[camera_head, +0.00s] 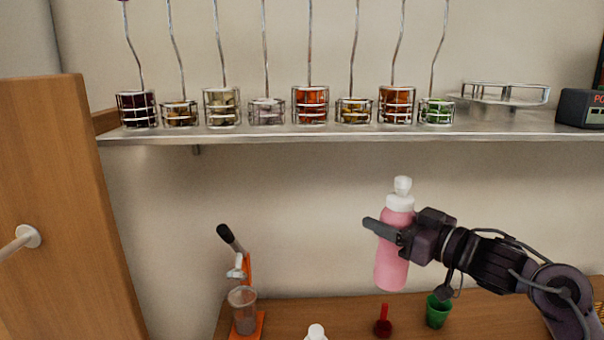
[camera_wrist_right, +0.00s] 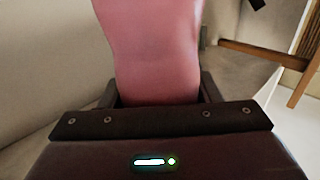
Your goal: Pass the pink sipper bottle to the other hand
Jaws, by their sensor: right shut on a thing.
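The pink sipper bottle (camera_head: 391,262) has a white cap and spout and hangs nearly upright, slightly tilted, in the air above the counter. My right gripper (camera_head: 384,231) comes in from the right and is shut around the bottle's upper body, just below the white collar. In the right wrist view the pink bottle body (camera_wrist_right: 150,50) fills the space between the fingers. Its cap is out of that view. My left gripper is not in view.
A metal shelf (camera_head: 330,133) with several wire baskets of colored contents runs above. On the wooden counter (camera_head: 285,313) stand an orange press with a clear cup (camera_head: 243,308), a white bottle top (camera_head: 316,332), a red item (camera_head: 383,322) and a green cup (camera_head: 437,311). A wooden panel (camera_head: 50,200) stands left.

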